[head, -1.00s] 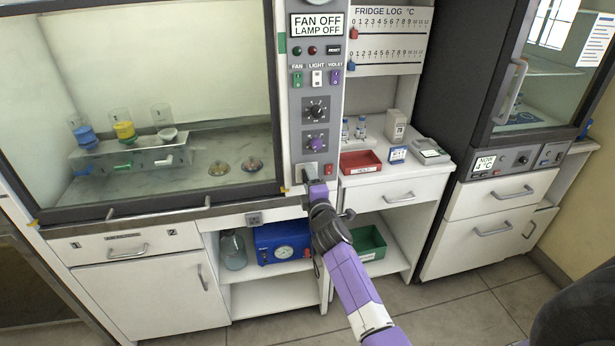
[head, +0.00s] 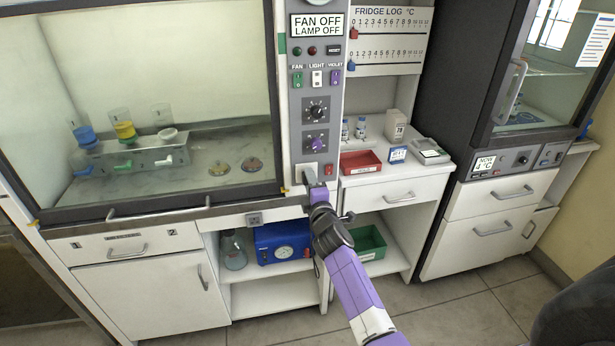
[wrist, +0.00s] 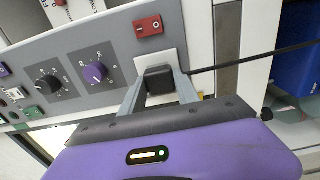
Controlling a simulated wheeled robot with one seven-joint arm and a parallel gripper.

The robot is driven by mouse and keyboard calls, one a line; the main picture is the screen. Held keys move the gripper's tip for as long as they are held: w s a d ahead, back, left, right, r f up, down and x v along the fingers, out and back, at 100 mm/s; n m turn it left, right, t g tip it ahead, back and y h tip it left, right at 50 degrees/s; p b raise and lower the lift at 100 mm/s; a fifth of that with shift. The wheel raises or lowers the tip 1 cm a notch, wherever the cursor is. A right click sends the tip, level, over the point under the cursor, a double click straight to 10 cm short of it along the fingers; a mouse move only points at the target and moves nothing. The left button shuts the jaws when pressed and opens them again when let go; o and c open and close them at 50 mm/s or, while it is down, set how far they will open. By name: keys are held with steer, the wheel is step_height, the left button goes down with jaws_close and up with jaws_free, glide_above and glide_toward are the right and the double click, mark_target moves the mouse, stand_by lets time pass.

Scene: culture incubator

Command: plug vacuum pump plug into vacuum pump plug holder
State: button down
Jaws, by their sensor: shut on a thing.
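The vacuum pump plug (wrist: 160,80) is a black block between the two grey fingers of my gripper (wrist: 158,74), which is shut on it. The plug is against or just in front of a pale square plate (wrist: 146,58) on the grey control panel; I cannot tell how deep it sits. A black cord runs from it to the right in the wrist view. In the head view my gripper (head: 311,181) is at the panel's lower end and hides the plug. A small grey socket-like fitting (head: 254,218) is on the bench front; I cannot tell which fitting is the plug holder.
A red rocker switch (wrist: 148,27) and a purple knob (wrist: 96,73) are close to my gripper. The blue vacuum pump (head: 283,242) stands on the shelf below, beside a glass flask (head: 233,252). A green bin (head: 368,242) and red tray (head: 361,162) lie to the right.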

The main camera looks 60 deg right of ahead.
steer(key=shift+v, duration=2.45)
